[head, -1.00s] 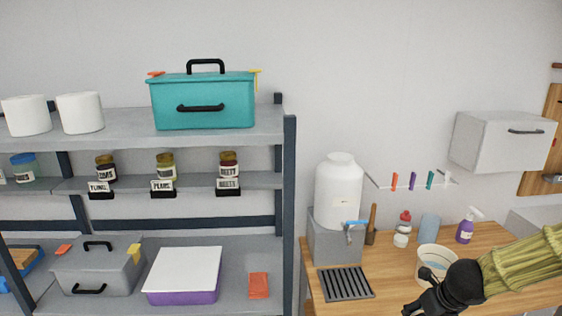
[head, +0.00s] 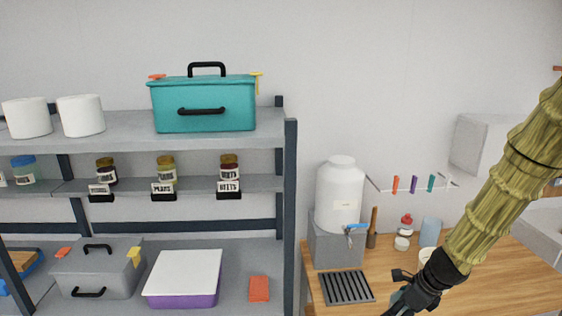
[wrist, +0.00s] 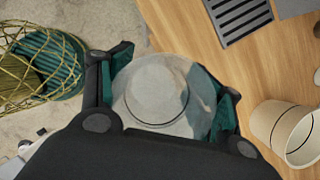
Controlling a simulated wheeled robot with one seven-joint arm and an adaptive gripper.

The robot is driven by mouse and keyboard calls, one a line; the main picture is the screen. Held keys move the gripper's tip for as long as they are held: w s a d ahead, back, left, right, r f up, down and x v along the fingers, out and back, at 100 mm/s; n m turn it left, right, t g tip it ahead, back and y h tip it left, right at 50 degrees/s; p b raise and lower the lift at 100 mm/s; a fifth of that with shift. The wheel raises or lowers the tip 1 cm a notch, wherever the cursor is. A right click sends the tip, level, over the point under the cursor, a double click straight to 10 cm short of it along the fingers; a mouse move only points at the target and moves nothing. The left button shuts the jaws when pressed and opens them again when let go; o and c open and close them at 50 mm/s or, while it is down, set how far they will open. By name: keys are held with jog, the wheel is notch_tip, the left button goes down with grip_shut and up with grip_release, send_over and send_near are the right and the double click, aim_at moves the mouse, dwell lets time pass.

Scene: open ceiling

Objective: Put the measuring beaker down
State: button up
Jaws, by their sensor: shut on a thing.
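The measuring beaker (wrist: 158,92) shows in the wrist view as a round grey, see-through vessel between the two fingers of my gripper (wrist: 168,95). My gripper is shut on its sides. In the head view my gripper (head: 402,300) is low at the frame's bottom edge, in front of the wooden counter (head: 495,275) and right of the dark drip grate (head: 348,287). The beaker cannot be made out there. In the wrist view the wooden counter (wrist: 180,25) shows behind and right of the beaker. I cannot tell whether the beaker touches anything below.
A white pail (head: 426,254), partly hidden by my arm, stands on the counter; it also shows in the wrist view (wrist: 265,120). A white water dispenser (head: 340,195) stands behind the grate. A wire basket (wrist: 15,95) is over the floor at left. Bare counter lies at right.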

jog(key=s+a+f+n+g+h, duration=0.25)
jog(key=a+f+n+g, duration=0.35)
jog(key=n, duration=0.7)
jog(key=s+a+f+n+g+h, duration=0.1)
jog(key=s+a+f+n+g, duration=0.2)
jog(key=a+n, duration=0.75)
notch_tip(320, 180, down, 11)
jog(key=d+n+t+b, duration=0.1)
jog(key=d+n+b, duration=0.1)
jog(key=b, duration=0.8)
jog(key=shift+d+t, duration=0.3)
jog(key=shift+d, duration=0.15)
jog(key=shift+s+n, duration=0.15)
jog(key=shift+n, duration=0.1)
